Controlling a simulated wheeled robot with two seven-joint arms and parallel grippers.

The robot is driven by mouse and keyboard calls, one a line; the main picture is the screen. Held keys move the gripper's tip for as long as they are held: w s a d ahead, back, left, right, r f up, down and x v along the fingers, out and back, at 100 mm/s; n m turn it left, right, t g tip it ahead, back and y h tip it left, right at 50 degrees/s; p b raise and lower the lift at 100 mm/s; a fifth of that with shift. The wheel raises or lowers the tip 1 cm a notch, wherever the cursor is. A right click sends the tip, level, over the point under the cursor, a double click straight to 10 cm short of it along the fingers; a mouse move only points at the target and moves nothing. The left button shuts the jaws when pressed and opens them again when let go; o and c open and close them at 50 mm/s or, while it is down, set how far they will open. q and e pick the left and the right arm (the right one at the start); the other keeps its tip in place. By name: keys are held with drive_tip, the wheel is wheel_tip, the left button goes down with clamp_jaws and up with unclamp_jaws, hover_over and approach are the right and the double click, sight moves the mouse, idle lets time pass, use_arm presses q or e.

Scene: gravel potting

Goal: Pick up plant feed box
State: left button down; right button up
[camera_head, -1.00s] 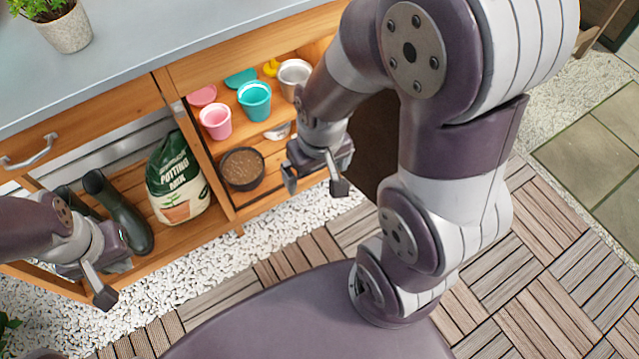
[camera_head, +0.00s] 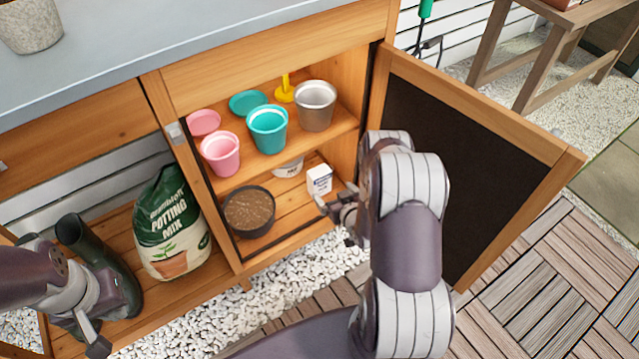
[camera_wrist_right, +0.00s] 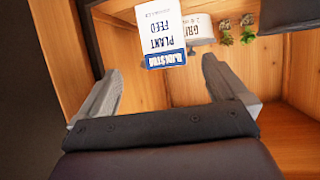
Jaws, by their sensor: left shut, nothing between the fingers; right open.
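The plant feed box (camera_head: 319,180) is small and white, standing on the lower shelf of the open cabinet. In the right wrist view the box (camera_wrist_right: 160,33) shows its "PLANT FEED" label upside down, beyond the fingertips and roughly between them. My right gripper (camera_head: 340,207) is open and empty, just in front of and slightly right of the box. In the right wrist view its two fingers (camera_wrist_right: 161,75) are spread wide. My left gripper (camera_head: 92,335) is shut and empty at the lower left, near the dark boots, far from the box.
Pink (camera_head: 221,154), teal (camera_head: 267,129) and metal (camera_head: 316,105) pots fill the upper shelf. The open cabinet door (camera_head: 480,150) is right of my right arm.

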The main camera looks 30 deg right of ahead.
sight(322, 183)
drive_tip(key=b+x, duration=0.2)
drive_tip(key=x, duration=0.4)
drive_tip(key=shift+s+a+f+b, duration=0.1)
drive_tip(key=shift+s+f+b, duration=0.05)
drive_tip(key=shift+b, duration=0.25)
drive_tip(key=b+x, duration=0.2)
drive_tip(key=x, duration=0.1)
drive_tip(key=b+x, duration=0.2)
drive_tip(key=shift+a+f, duration=0.1)
drive_tip(key=shift+a, duration=0.2)
drive_tip(key=shift+w, duration=0.35)
drive_tip(key=shift+r, duration=0.2)
drive_tip(key=c, duration=1.1)
